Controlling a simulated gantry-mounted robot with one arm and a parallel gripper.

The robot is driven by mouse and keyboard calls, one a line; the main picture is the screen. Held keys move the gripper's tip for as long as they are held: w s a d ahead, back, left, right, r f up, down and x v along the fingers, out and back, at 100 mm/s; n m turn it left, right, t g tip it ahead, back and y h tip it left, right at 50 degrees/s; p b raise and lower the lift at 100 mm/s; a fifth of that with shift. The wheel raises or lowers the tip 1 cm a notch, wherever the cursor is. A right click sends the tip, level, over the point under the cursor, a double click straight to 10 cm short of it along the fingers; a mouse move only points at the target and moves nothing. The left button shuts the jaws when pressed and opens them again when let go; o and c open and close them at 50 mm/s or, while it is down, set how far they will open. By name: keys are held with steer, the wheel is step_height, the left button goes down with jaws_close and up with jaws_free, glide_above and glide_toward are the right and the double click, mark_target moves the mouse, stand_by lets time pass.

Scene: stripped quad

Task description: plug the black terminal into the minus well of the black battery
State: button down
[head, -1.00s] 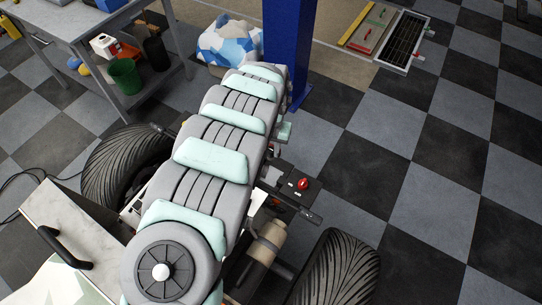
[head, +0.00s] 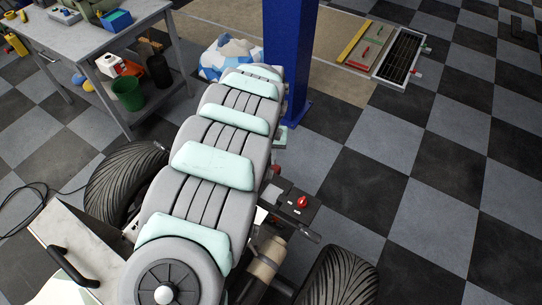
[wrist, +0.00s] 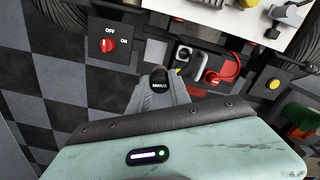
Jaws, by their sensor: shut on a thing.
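In the wrist view my gripper (wrist: 160,92) is shut on the black terminal (wrist: 159,80), a dark cap marked MINUS between the grey fingertips. Just beyond it, up and right, is a dark block that looks like the black battery (wrist: 207,60). A pale-rimmed dark socket (wrist: 184,53) on its left may be the minus well; I cannot read its mark. A red looped lead (wrist: 222,72) sits at its right side. The terminal appears apart from the socket. In the head view my arm hides the gripper, terminal and battery.
A black panel with a red OFF/ON switch (wrist: 107,46) is left of the terminal; its red knob (head: 302,202) shows in the head view. A white panel (wrist: 215,18) with a yellow cap (wrist: 247,4) lies above. A yellow button (wrist: 274,84) is at right. Tyres (head: 340,277) flank the quad.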

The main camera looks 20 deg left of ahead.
steer(key=a+n, duration=0.2)
steer(key=n, duration=0.1)
steer(key=shift+s+a+n+b, duration=0.15)
steer(key=shift+a+n, duration=0.35)
steer(key=shift+n, duration=0.55)
steer(key=shift+a+n+b, duration=0.2)
steer(key=shift+a+n, duration=0.3)
steer(key=shift+n, duration=0.5)
steer(key=shift+s+a+n+b, duration=0.15)
steer(key=shift+a+n, duration=0.35)
steer(key=shift+n, duration=0.55)
steer(key=a+n, duration=0.2)
steer(key=n, duration=0.1)
